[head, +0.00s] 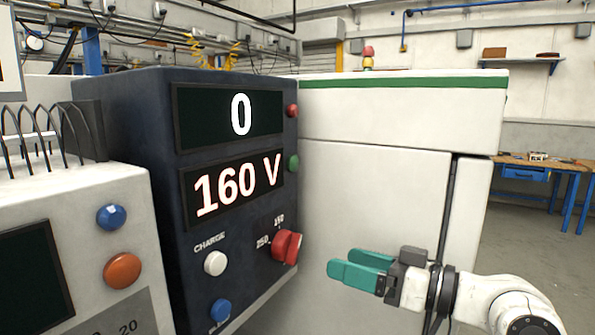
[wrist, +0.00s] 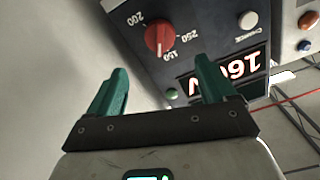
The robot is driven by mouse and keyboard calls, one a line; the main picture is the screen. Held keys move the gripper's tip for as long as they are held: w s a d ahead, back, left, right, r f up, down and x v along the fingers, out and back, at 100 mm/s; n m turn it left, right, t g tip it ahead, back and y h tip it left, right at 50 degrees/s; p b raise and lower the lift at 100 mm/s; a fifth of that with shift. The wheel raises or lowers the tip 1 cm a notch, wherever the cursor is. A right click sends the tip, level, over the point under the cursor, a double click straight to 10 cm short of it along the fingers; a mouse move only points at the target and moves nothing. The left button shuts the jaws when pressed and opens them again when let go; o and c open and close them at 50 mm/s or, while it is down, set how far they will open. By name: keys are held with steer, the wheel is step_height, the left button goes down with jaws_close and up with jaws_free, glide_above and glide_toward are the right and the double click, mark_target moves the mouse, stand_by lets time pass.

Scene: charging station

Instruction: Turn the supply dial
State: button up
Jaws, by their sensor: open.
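The supply dial (head: 287,247) is a red knob on the lower right of the dark blue supply panel (head: 225,260). Marks 150 and 250 show beside it in the head view. In the wrist view the dial (wrist: 160,38) is upper middle, with 200, 250 and 150 around it and a white pointer line on its face. My gripper (head: 347,264) has teal fingers, open and empty, to the right of the dial and apart from it. In the wrist view the gripper (wrist: 162,88) shows its fingers spread below the dial. The displays (head: 235,190) read 0 and 160 V.
A white charge button (head: 215,263) and a blue button (head: 220,310) sit left of the dial. Red and green lamps (head: 293,162) are above it. A white cabinet (head: 375,190) stands behind my gripper. A white unit (head: 80,230) with buttons stands at left. Floor at right is open.

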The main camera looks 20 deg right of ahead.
mark_target(297, 248)
steer(key=w+a+n+b, duration=0.1)
steer(key=w+a, duration=0.1)
steer(key=w+a+n+b, duration=0.1)
steer(key=w+a+n, duration=0.1)
steer(key=w, duration=0.1)
steer(key=w+a+n+b, duration=0.1)
steer(key=w+a+n, duration=0.1)
steer(key=w, duration=0.1)
steer(key=shift+w+a+b, duration=0.2)
steer(key=shift+b, duration=0.2)
stand_by(0.4)
steer(key=c, duration=1.1)
